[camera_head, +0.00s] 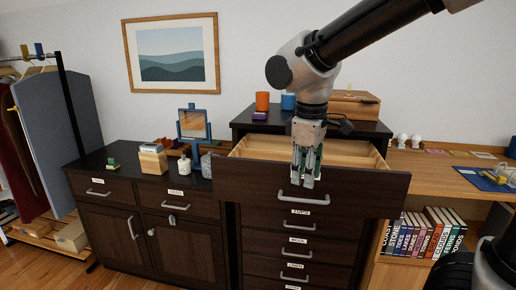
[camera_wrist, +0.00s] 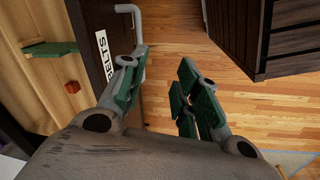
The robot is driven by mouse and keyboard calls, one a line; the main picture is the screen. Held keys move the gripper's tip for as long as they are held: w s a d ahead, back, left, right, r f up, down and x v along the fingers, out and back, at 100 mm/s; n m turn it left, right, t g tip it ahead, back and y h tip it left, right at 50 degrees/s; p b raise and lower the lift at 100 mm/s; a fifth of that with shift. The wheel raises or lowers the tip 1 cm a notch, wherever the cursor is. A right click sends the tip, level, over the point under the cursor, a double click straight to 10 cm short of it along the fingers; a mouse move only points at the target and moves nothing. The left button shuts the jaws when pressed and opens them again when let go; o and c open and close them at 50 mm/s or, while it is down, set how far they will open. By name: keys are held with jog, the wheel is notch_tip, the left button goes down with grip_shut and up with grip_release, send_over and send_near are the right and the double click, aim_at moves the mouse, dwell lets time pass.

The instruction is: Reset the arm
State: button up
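My gripper (camera_head: 305,182) points down at the front of the open top drawer (camera_head: 240,187) of the dark dresser. In the wrist view my gripper (camera_wrist: 162,78) has its two green-padded fingers apart, with only floor showing between them. The drawer's bar handle (camera_wrist: 132,18) is close to the left finger; I cannot tell if they touch. The label by the handle reads BELTS (camera_wrist: 103,55). Inside the drawer lie a small red block (camera_wrist: 72,87) and a green flat piece (camera_wrist: 50,48).
An orange cup (camera_head: 262,101), a blue cup (camera_head: 288,102) and a wooden box (camera_head: 354,104) stand on the dresser top. A lower cabinet (camera_head: 130,181) is at left, a wooden desk (camera_head: 440,170) with books (camera_head: 422,232) at right. Wooden floor (camera_wrist: 175,40) lies beyond the drawer.

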jog(key=s+d+r+m+t, duration=0.1)
jog(key=s+d+m, duration=0.4)
jog(key=d, duration=0.5)
jog(key=s+d+m+t, duration=0.1)
jog(key=s+d+m, duration=0.5)
jog(key=d, duration=0.5)
jog(key=shift+s+r+t, duration=0.4)
jog(key=shift+s, duration=0.65)
